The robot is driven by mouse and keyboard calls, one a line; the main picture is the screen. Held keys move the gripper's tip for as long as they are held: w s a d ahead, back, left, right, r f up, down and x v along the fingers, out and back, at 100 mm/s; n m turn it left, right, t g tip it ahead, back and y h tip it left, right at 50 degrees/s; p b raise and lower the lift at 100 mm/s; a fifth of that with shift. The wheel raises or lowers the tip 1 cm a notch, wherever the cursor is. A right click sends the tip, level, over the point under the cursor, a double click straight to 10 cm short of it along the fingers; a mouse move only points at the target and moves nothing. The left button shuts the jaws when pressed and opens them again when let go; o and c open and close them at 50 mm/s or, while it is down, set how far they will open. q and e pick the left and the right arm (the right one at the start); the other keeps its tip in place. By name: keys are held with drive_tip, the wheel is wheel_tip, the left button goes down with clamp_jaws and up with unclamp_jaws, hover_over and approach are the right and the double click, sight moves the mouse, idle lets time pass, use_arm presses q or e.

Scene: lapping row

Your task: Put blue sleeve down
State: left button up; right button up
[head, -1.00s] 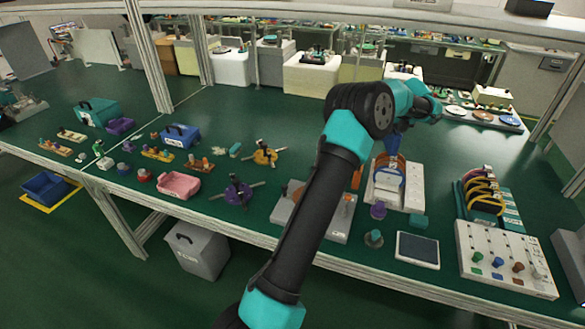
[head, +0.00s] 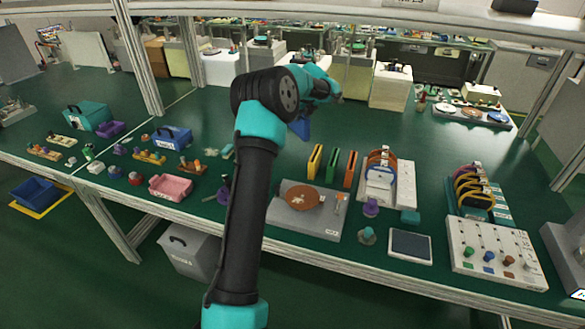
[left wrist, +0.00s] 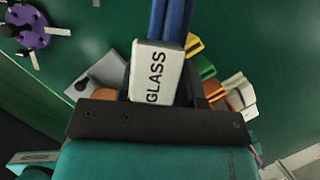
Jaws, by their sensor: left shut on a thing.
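My left gripper (head: 304,112) is in the air over the far side of the green table, its fingers mostly hidden behind my arm. It is shut on the blue sleeve (head: 302,128), which shows as a small blue patch below the wrist. In the left wrist view the blue sleeve (left wrist: 172,18) extends upward from a white end (left wrist: 156,72) marked GLASS, between the fingers of the gripper (left wrist: 155,98). The sleeve is above the table, to the left of the yellow sleeve (head: 314,161). My right gripper is not in view.
Green (head: 332,165) and orange (head: 351,168) sleeves stand beside the yellow one. A grey base with a brown disc (head: 296,198) lies in front of them. A white rack (head: 407,188) stands to their right.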

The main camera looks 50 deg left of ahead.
sight(307, 135)
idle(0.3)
use_arm(q)
wheel_tip(307, 135, down, 13)
drive_tip(key=shift+f, duration=0.2)
drive_tip(key=shift+f, duration=0.1)
idle(0.3)
drive_tip(key=shift+f, duration=2.15)
drive_tip(key=shift+f, duration=0.1)
drive_tip(key=o, duration=0.9)
drive_tip(key=shift+o, duration=0.2)
drive_tip(key=v, duration=1.2)
drive_tip(key=shift+d, duration=0.1)
